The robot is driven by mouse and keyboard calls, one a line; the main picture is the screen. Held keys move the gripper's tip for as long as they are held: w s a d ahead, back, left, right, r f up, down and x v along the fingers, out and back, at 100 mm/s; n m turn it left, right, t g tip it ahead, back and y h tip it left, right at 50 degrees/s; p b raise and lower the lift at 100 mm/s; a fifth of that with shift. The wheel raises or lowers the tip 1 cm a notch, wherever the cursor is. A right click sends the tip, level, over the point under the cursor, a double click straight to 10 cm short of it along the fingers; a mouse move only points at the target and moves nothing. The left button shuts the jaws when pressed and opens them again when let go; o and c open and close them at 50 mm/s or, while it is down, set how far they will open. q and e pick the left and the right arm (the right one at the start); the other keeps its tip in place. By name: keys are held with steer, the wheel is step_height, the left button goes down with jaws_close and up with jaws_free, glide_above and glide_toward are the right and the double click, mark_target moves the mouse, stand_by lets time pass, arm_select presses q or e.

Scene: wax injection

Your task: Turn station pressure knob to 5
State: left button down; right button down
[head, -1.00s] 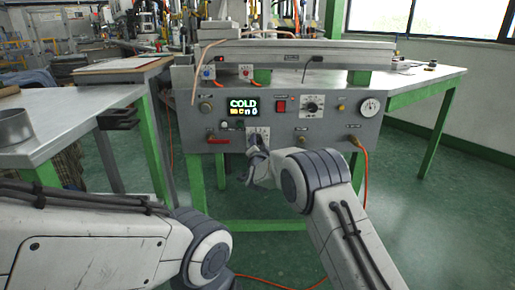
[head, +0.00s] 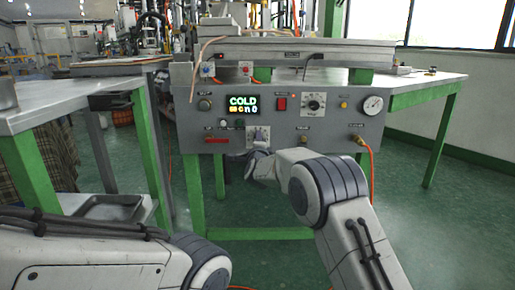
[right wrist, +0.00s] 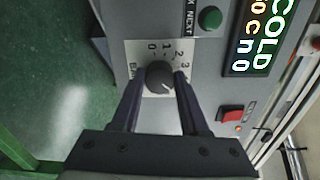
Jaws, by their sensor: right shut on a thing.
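The station (head: 230,143) is a grey panel on green legs ahead of me. A dark round knob (right wrist: 158,77) sits on its white numbered dial plate (right wrist: 133,57), low on the panel. The digits 0 to 3 are readable in the right wrist view; the rest are hidden or unclear. The dial plate also shows in the head view (head: 262,131). My right gripper (right wrist: 159,84) is shut on this knob, with one finger on each side. I cannot read the knob's pointer clearly. My left arm shows at the lower left, but its gripper is out of view.
Above the dial, a display (head: 243,104) reads COLD. A red switch (head: 282,104), another dial knob (head: 314,101) and a round gauge (head: 372,104) are to the right. A grey side table (head: 70,105) stands at left. Green floor is open at right.

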steer(key=shift+f+m+b, duration=0.2)
steer(key=shift+m+b, duration=0.1)
steer(key=shift+m, duration=0.2)
steer(key=shift+c, duration=2.1)
jaws_free()
steer(key=shift+r, duration=0.15)
steer(key=s+p, duration=0.2)
steer(key=s, duration=0.8)
steer(key=shift+s, duration=0.3)
steer(key=shift+d, duration=0.2)
